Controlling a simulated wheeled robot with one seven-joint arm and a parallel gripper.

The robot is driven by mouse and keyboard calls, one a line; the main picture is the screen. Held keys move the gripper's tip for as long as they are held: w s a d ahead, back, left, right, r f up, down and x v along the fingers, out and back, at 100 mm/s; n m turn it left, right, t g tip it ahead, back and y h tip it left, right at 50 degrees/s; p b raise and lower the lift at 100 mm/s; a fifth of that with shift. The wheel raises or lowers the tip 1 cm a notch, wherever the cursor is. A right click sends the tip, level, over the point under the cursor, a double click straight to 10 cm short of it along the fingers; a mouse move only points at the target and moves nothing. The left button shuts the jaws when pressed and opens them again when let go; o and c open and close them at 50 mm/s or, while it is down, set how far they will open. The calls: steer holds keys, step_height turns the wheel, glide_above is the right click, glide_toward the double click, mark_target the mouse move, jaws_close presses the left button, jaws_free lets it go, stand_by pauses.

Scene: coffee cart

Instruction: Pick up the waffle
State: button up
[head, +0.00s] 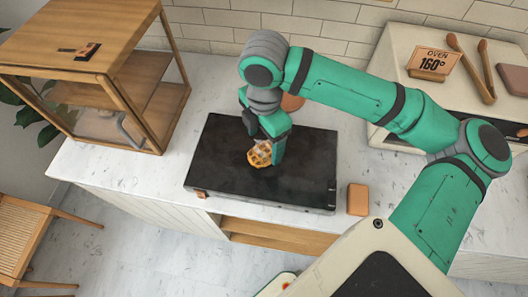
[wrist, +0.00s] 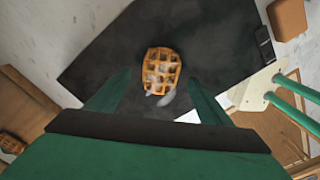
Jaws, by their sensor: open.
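The waffle (head: 260,153) is golden brown with a grid pattern and lies on the black griddle plate (head: 225,160). In the wrist view the waffle (wrist: 161,72) lies ahead of and between my two green fingers, with pale wisps like steam over its lower part. My gripper (head: 266,145) is just above the griddle at the waffle, and its finger hides part of the waffle in the head view. In the wrist view my gripper (wrist: 158,95) is open, its fingers apart on either side. I cannot tell whether a finger touches the waffle.
A wooden display case (head: 90,75) stands on the counter to the left. A cream oven (head: 425,75) with tongs (head: 472,70) on top is at the right. A small brown block (head: 358,199) lies right of the griddle. The white counter (head: 120,168) is clear left of the griddle.

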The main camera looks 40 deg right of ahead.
mark_target(264, 152)
steer(key=shift+s+f, duration=0.1)
steer(key=shift+f, duration=1.8)
steer(key=c, duration=1.2)
steer(key=shift+r, duration=0.1)
